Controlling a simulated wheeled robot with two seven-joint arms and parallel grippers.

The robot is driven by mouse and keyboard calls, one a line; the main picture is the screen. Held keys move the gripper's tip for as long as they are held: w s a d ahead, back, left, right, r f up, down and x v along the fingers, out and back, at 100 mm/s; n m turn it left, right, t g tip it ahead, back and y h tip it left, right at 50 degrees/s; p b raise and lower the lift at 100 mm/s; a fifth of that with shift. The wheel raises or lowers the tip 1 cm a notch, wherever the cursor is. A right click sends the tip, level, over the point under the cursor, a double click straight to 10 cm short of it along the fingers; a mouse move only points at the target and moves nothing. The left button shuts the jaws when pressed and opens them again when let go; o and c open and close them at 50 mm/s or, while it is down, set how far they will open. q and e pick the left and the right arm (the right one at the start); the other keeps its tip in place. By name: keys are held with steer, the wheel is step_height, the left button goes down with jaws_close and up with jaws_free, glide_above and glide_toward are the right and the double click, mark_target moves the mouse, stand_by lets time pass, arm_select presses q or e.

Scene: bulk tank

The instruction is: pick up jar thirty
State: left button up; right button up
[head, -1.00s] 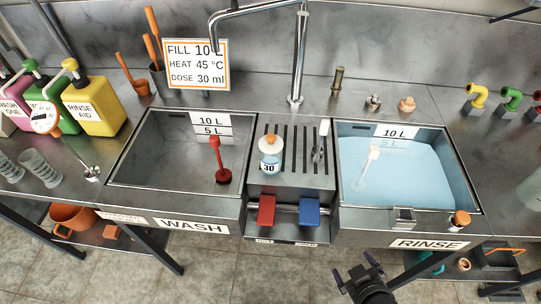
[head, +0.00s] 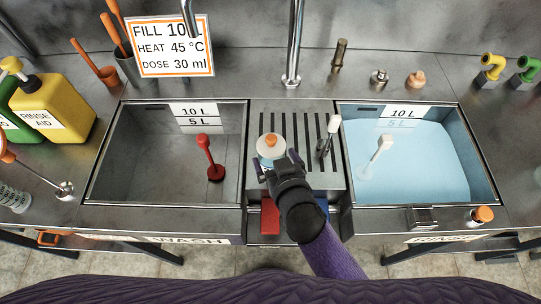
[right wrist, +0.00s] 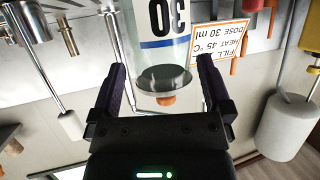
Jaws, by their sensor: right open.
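Jar thirty (head: 271,147) is a clear jar with an orange-knobbed lid, standing on the slotted drainer (head: 308,128) between the two basins. In the right wrist view the jar (right wrist: 165,40) shows upside down, with its "30" label between the fingers. My right gripper (head: 277,165) is at the near side of the jar, its fingers spread. In the wrist view the right gripper (right wrist: 160,85) has a finger on each side of the jar, with gaps showing. The jar's lower part is hidden behind the gripper in the head view. My left gripper is not in view.
The empty wash basin (head: 100,185) with a red plug is on the left; the water-filled rinse basin (head: 490,190) is on the right. A white-headed lever (head: 333,124) stands right of the jar. The tap (head: 294,50) rises behind the drainer.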

steer(key=x, duration=0.3)
steer(key=shift+w+a+f+b, duration=0.1)
steer(key=shift+w+a+b, duration=0.05)
steer(key=shift+b, duration=0.25)
jaws_close()
